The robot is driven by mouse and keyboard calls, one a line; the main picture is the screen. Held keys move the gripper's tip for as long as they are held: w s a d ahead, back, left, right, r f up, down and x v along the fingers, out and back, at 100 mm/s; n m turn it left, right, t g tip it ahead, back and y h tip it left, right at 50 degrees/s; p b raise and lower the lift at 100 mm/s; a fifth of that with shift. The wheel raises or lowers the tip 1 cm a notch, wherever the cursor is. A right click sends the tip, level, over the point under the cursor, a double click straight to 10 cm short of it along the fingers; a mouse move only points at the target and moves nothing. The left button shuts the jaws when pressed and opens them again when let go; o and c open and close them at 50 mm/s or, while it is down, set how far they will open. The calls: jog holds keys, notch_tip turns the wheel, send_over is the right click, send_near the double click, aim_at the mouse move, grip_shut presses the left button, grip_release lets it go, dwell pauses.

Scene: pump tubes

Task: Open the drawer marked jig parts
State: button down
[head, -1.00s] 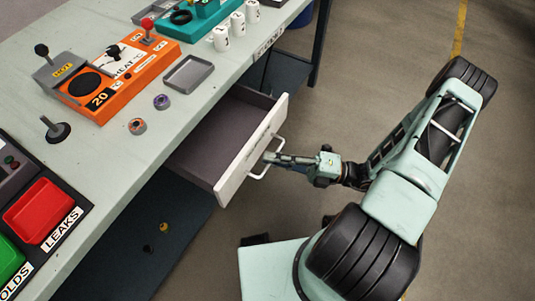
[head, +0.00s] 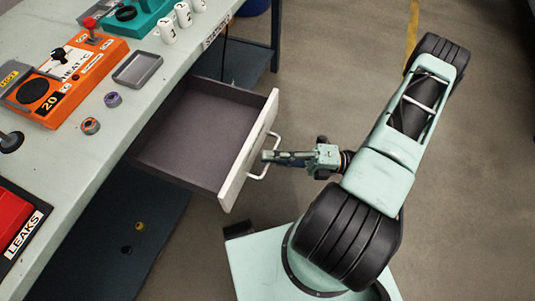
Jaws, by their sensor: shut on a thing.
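The drawer (head: 195,138) is pulled well out from under the bench, and its grey inside shows empty. Its white front panel (head: 247,155) faces right; the label on it cannot be read from here. A white bar handle (head: 266,158) stands off the front. My gripper (head: 268,156) is shut on the handle, reaching in from the right. The fingertips overlap the handle in this view.
The bench (head: 160,85) carries an orange heater box (head: 75,75), a grey tray (head: 137,69), two small spools, white cups and a red bin (head: 12,212). The floor right of the drawer is clear except for my base and arm.

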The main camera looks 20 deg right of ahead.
dwell(0.3)
jog(key=c, duration=2)
grip_release()
jog(key=shift+c, duration=0.2)
jog(key=shift+r, duration=0.1)
